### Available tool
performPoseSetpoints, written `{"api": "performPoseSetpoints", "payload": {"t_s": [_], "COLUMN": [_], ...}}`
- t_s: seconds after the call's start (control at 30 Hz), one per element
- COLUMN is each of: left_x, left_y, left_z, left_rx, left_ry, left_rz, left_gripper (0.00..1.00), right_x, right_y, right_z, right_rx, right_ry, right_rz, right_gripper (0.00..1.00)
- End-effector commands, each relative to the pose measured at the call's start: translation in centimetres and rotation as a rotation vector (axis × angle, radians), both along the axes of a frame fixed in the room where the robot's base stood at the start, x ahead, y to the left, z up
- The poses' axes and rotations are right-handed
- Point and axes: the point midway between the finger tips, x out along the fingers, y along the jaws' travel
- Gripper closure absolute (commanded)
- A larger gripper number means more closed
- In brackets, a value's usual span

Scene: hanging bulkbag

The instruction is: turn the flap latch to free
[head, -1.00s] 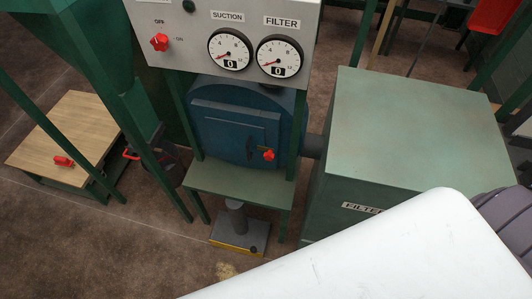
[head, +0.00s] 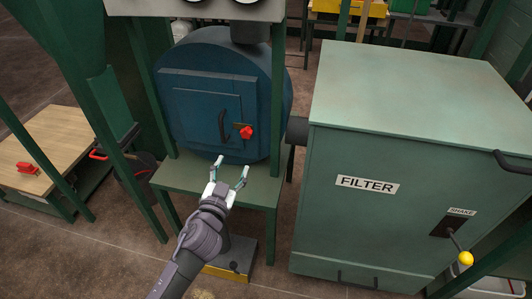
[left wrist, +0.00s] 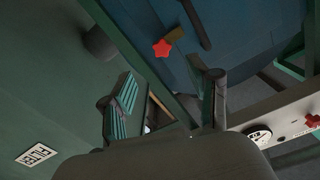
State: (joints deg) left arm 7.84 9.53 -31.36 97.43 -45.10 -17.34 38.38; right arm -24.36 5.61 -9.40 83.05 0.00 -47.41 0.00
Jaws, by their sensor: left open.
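The flap latch is a red star-shaped knob (head: 246,132) at the right edge of a rectangular flap (head: 205,110) on the blue round housing. A dark curved handle (head: 223,126) sits just left of it. The knob also shows in the left wrist view (left wrist: 162,48), with a brownish piece beside it. My left gripper (head: 229,162) is open and empty, below the knob and in front of the green stand. In the left wrist view its two fingers (left wrist: 165,92) are spread apart, with the knob beyond them. I see no right gripper.
A large green FILTER cabinet (head: 405,150) stands close on the right, with a yellow-knobbed SHAKE lever (head: 465,258). Green posts flank the housing. A green stand (head: 215,184) lies under it. A wooden-topped table (head: 45,145) is at left.

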Motion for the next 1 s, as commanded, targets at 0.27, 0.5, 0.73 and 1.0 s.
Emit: {"api": "performPoseSetpoints", "payload": {"t_s": [0.27, 0.5, 0.73, 1.0], "left_x": [3.1, 8.1, 11.7, 13.1], "left_y": [-1.1, -2.7, -3.9, -4.3], "left_z": [0.6, 0.4, 0.3, 0.4], "left_rx": [-0.001, -0.001, -0.002, -0.001], "left_ry": [-0.014, -0.012, -0.01, -0.008], "left_rz": [-0.001, -0.001, -0.001, -0.002], "left_gripper": [0.39, 0.39, 0.39, 0.39], "right_x": [0.6, 1.9, 3.3, 3.7], "right_y": [0.1, 0.3, 0.4, 0.5], "right_z": [0.8, 2.9, 6.0, 7.8], "right_rx": [0.001, 0.003, 0.004, 0.005], "right_ry": [-0.007, -0.023, -0.042, -0.048], "right_rz": [-0.001, -0.004, -0.007, -0.009], "right_gripper": [0.6, 0.6, 0.6, 0.6]}}
